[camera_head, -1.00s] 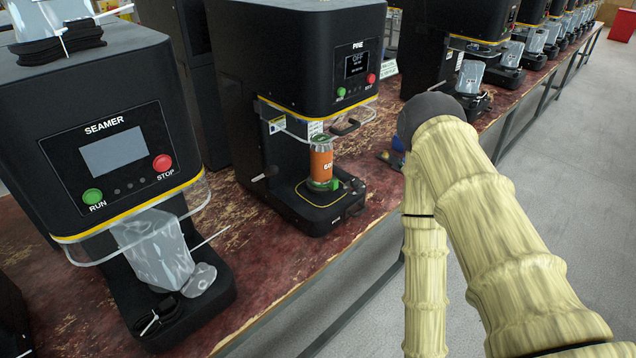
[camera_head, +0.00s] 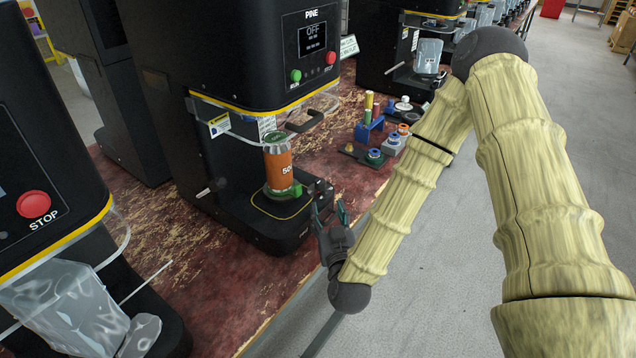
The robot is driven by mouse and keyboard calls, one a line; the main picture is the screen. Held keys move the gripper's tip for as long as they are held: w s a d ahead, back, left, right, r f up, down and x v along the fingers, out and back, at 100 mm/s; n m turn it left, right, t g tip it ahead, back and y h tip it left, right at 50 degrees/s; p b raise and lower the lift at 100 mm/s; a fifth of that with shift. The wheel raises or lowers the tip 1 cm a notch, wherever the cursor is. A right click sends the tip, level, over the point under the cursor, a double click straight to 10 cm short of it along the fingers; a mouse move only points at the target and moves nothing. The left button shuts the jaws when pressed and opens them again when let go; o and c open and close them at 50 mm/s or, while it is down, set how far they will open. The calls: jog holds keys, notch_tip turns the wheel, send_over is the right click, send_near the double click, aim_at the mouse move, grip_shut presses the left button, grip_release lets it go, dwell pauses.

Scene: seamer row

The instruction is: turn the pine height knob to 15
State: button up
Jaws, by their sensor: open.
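The black PINE seamer (camera_head: 237,70) stands on the worn red bench; its screen (camera_head: 313,38) reads OFF above smaller lines I cannot read. A short grey-tipped rod (camera_head: 204,192) sticks out at the column's left. I cannot tell which part is the height knob; no scale showing 15 is readable. My gripper (camera_head: 329,208) is open and empty, in front of the base's right front corner, apart from the can. Its fingers hide part of the base edge.
A clear guard (camera_head: 325,108) with a black handle surrounds the seaming head. Several small coloured parts and a blue holder (camera_head: 369,130) sit right of the machine. Another seamer (camera_head: 35,205) stands at left. The aisle floor at right is clear.

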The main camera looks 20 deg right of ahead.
aim_at(321, 185)
jog(key=w, duration=0.3)
jog(key=w+d+p, duration=0.1)
jog(key=w, duration=0.6)
jog(key=shift+w+d+r+p, duration=0.15)
jog(key=shift+w+d+p, duration=0.1)
jog(key=shift+w+p, duration=0.1)
jog(key=c, duration=1)
